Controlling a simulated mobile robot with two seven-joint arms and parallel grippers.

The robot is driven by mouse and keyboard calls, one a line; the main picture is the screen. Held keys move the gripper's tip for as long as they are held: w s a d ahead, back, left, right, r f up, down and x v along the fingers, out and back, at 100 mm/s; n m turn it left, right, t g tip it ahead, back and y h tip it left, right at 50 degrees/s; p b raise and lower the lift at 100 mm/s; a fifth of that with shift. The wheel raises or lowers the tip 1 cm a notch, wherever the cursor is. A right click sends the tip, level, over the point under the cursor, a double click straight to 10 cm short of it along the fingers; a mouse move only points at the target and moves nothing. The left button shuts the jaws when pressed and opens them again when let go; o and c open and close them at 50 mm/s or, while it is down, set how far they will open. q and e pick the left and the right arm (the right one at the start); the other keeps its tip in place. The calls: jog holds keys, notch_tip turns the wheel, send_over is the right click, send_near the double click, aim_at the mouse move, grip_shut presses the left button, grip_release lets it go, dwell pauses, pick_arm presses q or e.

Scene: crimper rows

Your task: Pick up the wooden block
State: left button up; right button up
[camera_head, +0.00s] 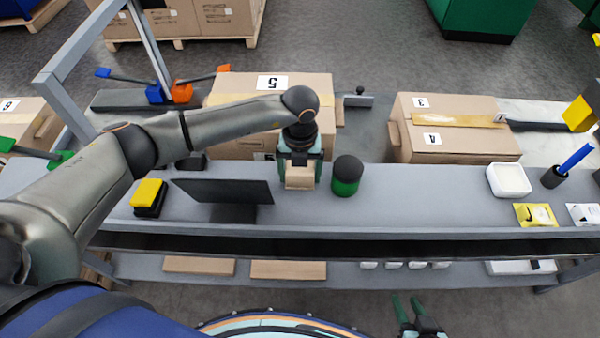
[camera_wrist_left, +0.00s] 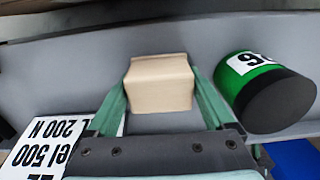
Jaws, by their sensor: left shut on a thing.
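The wooden block (camera_head: 300,177) is pale tan and sits between the fingers of my left gripper (camera_head: 300,172), over the grey workbench. In the left wrist view the block (camera_wrist_left: 159,84) shows between the green fingertips of the left gripper (camera_wrist_left: 159,92), which is shut on it. I cannot tell whether the block touches the bench or is just above it. My right gripper (camera_head: 407,301) is at the bottom of the head view, in front of the bench, with its green fingers apart and nothing between them.
A green and black cylinder (camera_head: 346,177) stands close to the right of the block. A dark panel (camera_head: 222,190) and a yellow and black item (camera_head: 149,197) are to the left. Carton 5 (camera_head: 235,92) is behind. The bench between the cylinder and the white tub (camera_head: 509,180) is clear.

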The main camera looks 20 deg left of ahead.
pick_arm(q)
jog(key=shift+r, duration=0.5)
notch_tip(320, 180, up, 2)
jog(key=shift+r, duration=0.25)
jog(key=s+d+r+b, duration=0.1)
jog(key=s+d+r, duration=0.6)
jog(key=d, duration=0.5)
notch_tip(320, 180, up, 2)
jog(key=shift+r, duration=0.25)
jog(key=shift+d, duration=0.1)
jog(key=o, duration=0.9)
jog(key=c, duration=0.6)
